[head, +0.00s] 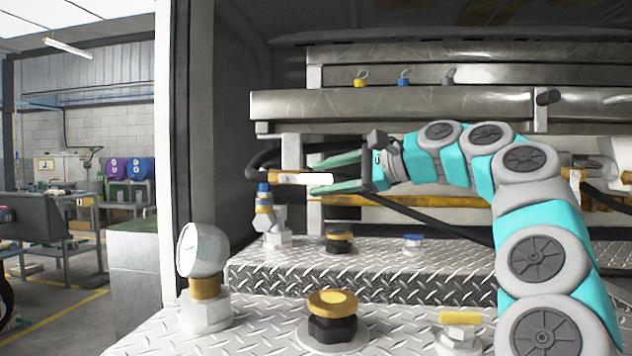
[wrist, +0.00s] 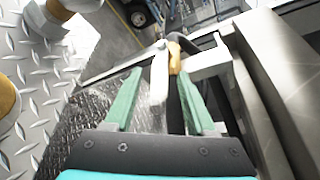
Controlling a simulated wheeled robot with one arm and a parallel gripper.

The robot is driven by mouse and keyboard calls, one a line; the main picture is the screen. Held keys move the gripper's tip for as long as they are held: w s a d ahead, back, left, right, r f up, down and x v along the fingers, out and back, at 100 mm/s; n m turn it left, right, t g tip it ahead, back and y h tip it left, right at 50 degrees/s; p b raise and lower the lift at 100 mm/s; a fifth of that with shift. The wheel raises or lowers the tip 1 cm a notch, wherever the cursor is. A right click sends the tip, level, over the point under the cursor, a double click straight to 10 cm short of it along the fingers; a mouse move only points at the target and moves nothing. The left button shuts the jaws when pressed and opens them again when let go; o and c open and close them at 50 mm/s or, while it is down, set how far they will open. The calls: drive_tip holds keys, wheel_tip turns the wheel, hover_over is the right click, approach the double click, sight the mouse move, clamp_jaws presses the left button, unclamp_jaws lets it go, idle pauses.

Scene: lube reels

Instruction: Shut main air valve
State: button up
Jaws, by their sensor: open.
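A valve with a white lever handle (head: 308,179) and a small brass body (head: 289,178) is on the dark hose line at the left of the pipe rack; I take it for the main air valve. The handle lies level in the head view. My gripper (head: 322,175) is open, with green fingers above and below the handle's right end. In the wrist view the white handle (wrist: 159,78) stands between the two open fingers (wrist: 170,85), nearer the left one, with a gap to each. The brass body shows beyond it (wrist: 174,60).
A pressure gauge (head: 202,251), a yellow-topped black knob (head: 333,312) and a blue-capped fitting (head: 264,210) stand on the diamond-plate deck (head: 260,335) below. Steel rails (head: 400,103) run above my gripper. A cabinet post (head: 166,150) borders the left side.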

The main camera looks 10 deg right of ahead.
drive_tip(key=shift+x, duration=1.05)
clamp_jaws()
drive_tip(key=shift+f, duration=0.1)
idle(0.5)
